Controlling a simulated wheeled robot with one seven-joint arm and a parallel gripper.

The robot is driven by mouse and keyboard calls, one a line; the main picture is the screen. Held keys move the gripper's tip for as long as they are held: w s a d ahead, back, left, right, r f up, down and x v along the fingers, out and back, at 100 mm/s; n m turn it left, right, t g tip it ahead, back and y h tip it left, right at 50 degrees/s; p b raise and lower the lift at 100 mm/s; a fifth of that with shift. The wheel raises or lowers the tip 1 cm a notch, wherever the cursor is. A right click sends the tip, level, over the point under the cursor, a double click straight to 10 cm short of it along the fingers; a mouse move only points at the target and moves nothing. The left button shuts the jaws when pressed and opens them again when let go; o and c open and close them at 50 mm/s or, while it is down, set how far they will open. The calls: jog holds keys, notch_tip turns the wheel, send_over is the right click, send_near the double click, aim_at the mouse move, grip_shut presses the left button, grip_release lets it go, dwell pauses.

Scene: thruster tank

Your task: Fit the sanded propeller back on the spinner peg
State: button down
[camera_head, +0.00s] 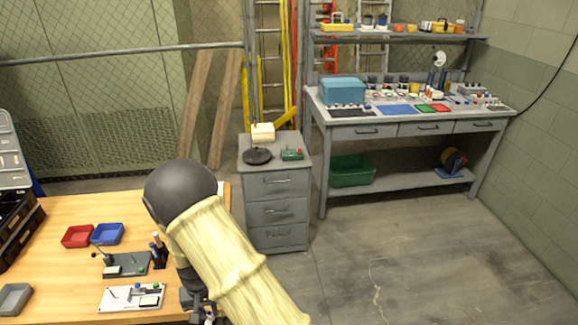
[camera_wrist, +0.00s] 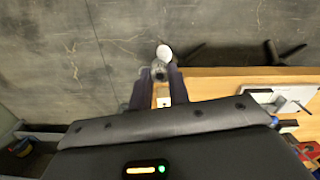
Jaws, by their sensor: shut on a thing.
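My gripper (camera_wrist: 161,78) is shut on a small grey piece with a rounded white end (camera_wrist: 164,52), seen between the fingertips in the wrist view. Its full shape is hidden, so I cannot tell for sure that it is the propeller. In the head view my arm covers most of the gripper, at the wooden bench's near right part. A white plate (camera_head: 118,299) with small pegs and parts lies left of the gripper; it also shows at the right of the wrist view (camera_wrist: 262,97). A dark grey fixture (camera_head: 115,270) stands behind it. I cannot tell which post is the spinner peg.
On the wooden bench (camera_head: 60,222) are a red tray (camera_head: 77,237), a blue tray (camera_head: 107,233), a grey tray (camera_head: 14,298) and a black crate (camera_head: 18,225). A grey drawer cabinet (camera_head: 278,205) stands beyond. Bare floor lies right of the bench.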

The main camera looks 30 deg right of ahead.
jog(key=w+d+n, duration=0.1)
jog(key=w+d, duration=0.1)
jog(key=d, duration=0.9)
jog(key=shift+d+n, duration=0.35)
jog(key=shift+n, duration=0.05)
jog(key=shift+w+f, duration=0.1)
jog(key=shift+w, duration=0.1)
